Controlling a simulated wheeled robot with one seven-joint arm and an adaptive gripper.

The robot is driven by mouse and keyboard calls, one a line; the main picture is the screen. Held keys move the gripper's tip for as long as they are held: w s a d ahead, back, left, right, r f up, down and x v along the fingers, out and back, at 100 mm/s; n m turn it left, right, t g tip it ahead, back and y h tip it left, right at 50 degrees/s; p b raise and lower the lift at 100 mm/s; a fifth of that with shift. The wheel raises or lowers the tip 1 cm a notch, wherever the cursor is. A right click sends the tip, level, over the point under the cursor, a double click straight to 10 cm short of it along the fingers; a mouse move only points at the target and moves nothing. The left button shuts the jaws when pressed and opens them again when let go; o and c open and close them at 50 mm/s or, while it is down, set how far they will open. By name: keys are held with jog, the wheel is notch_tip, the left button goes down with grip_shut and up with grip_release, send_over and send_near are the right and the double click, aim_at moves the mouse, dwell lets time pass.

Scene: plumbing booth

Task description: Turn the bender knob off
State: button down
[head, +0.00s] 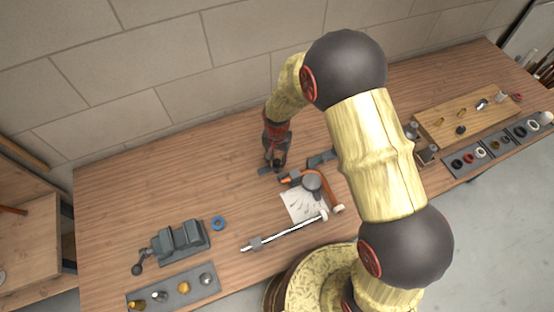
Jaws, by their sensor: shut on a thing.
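The bender (311,182) lies near the middle of the workbench, a grey round former with an orange-copper tube curving around its right side. Grey parts of it or beside it reach left toward my gripper. My gripper (275,164) points down at the left end of the bender, with its dark fingers closed around a small part there, apparently the bender knob. The knob is hidden by the fingers, so its turn position cannot be told.
A white sheet (297,207) and a long metal rod (285,232) lie in front of the bender. A grey vise (180,241), a blue ring (218,223) and a fittings tray (171,292) are left. A wooden board (440,122) is right. The bench's back left is clear.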

aim_at(277, 161)
jog(key=c, duration=1.5)
grip_release()
jog(key=shift+c, duration=0.2)
jog(key=shift+o, duration=0.2)
jog(key=shift+r, duration=0.1)
notch_tip(277, 161, up, 12)
